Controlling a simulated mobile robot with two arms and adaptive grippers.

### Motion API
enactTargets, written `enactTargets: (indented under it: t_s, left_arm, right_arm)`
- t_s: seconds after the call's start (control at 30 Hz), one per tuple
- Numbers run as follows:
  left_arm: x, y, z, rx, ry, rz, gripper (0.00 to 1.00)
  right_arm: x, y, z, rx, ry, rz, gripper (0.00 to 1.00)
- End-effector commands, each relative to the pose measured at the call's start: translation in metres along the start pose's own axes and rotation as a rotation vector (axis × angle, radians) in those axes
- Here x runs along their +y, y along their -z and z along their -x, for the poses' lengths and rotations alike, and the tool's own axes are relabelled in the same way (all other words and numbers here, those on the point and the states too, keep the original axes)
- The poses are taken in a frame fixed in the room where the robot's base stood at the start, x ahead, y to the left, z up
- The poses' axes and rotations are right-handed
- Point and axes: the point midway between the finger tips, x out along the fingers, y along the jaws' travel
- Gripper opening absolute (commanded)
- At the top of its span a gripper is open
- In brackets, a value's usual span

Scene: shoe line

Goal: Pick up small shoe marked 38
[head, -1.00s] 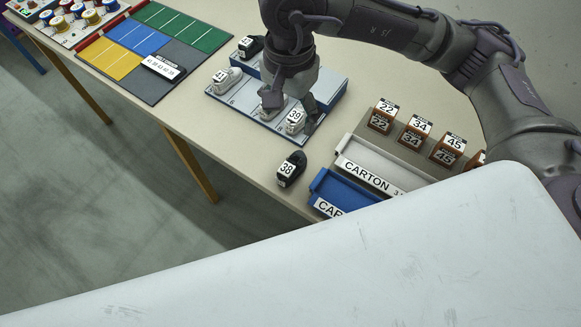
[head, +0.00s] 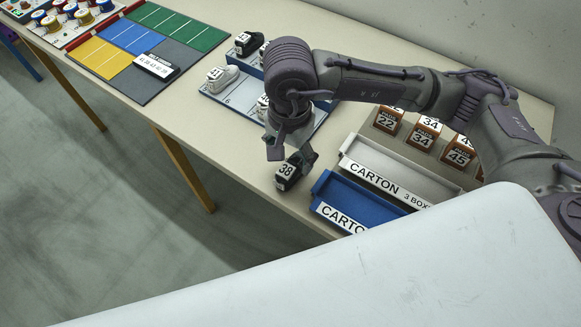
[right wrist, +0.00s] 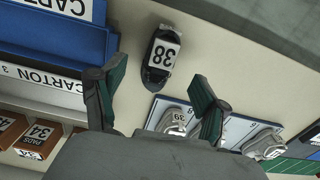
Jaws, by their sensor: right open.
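The small black shoe marked 38 (head: 286,173) stands on the table near its front edge, left of the blue carton tray. My right gripper (head: 292,155) is just behind and above it in the head view, pointing down. In the right wrist view the shoe (right wrist: 161,57) lies beyond and between the two spread fingers of the open gripper (right wrist: 155,100), with nothing between them. The gripper seems apart from the shoe, though the exact gap is hard to judge. My left gripper is not in view.
A blue carton tray (head: 322,188) and a white carton tray (head: 352,150) stand right of the shoe. Numbered brown boxes (head: 421,134) are behind them. A shoe rack (head: 222,97) holds a white shoe marked 41 (head: 226,77) and others. Coloured mats (head: 130,38) lie at left.

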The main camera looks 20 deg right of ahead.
Motion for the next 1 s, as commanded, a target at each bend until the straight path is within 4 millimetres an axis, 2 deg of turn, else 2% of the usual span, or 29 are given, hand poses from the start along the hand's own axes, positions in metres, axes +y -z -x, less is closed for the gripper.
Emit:
enactTargets:
  t_s: [0.23,0.5,0.8,0.87,1.0]
  left_arm:
    - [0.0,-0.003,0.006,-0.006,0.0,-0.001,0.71]
    - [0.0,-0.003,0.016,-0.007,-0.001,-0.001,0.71]
    - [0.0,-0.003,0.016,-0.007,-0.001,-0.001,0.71]
    - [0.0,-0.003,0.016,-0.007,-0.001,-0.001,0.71]
    - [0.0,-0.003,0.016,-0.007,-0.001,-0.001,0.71]
  right_arm:
    - [0.001,0.001,-0.018,-0.001,-0.004,-0.001,0.74]
    - [0.0,0.004,-0.057,-0.001,-0.002,-0.001,0.74]
    - [-0.001,0.004,-0.063,0.001,0.0,0.001,0.74]
    - [-0.001,0.004,-0.063,0.001,0.0,0.001,0.66]
    - [-0.001,0.004,-0.062,0.001,0.0,0.001,0.42]
